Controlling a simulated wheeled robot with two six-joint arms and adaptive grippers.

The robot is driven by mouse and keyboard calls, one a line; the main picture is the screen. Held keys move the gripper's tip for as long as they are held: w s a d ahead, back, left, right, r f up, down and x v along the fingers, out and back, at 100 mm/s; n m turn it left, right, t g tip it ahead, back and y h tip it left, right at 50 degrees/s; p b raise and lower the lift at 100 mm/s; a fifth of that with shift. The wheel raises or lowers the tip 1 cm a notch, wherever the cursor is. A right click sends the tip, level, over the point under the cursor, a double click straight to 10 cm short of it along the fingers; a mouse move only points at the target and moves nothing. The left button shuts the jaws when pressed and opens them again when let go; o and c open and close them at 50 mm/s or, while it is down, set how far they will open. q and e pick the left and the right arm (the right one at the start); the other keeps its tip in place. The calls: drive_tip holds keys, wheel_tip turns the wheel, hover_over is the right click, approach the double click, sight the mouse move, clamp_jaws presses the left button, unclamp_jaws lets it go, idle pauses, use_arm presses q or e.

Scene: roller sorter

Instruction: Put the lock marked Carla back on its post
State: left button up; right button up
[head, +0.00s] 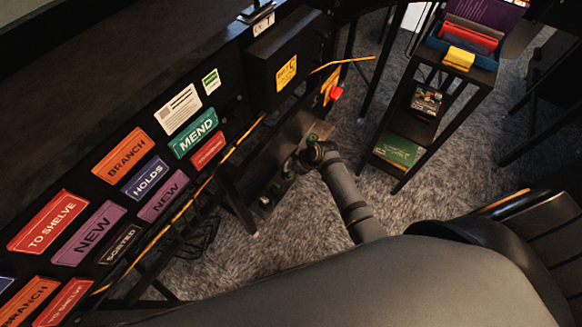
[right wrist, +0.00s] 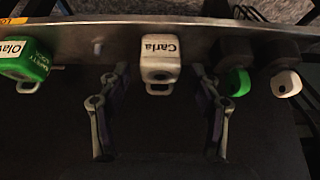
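The white lock marked Carla (right wrist: 160,47) is at the metal rail (right wrist: 200,35) in the right wrist view, its label reading upside down. My right gripper (right wrist: 158,98) is open, with one finger on each side below the lock and a gap to it on both sides. In the head view my right gripper (head: 302,160) is small and dark by the low rack, and the lock cannot be made out there. A small bare peg (right wrist: 98,46) stands on the rail left of the lock. My left gripper is not in view.
A green lock marked Olav (right wrist: 24,58) is at the rail's left. A green ring (right wrist: 238,82) and a white ring (right wrist: 287,84) show on the right. A black sorter frame with labels (head: 128,155) and a shelf cart (head: 425,100) flank my right arm in the head view.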

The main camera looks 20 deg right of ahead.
drive_tip(key=v, duration=1.2)
drive_tip(key=s+d+f+m+g+h+p, duration=0.1)
drive_tip(key=s+d+f+m, duration=0.25)
drive_tip(key=f, duration=0.75)
drive_tip(key=s+d+f+m+h, duration=0.25)
drive_tip(key=s+f, duration=0.25)
drive_tip(key=f, duration=0.6)
drive_tip(key=s+d+f, duration=0.1)
drive_tip(key=s+f, duration=0.3)
drive_tip(key=s, duration=0.5)
drive_tip(key=s+d+f+g, duration=0.1)
drive_tip(key=s+f, duration=0.4)
drive_tip(key=s, duration=0.4)
drive_tip(key=s+d+f+m+g+h, duration=0.1)
drive_tip(key=s+f, duration=0.4)
drive_tip(key=s, duration=0.4)
drive_tip(key=shift+f+p, duration=0.2)
drive_tip(key=shift+p, duration=0.2)
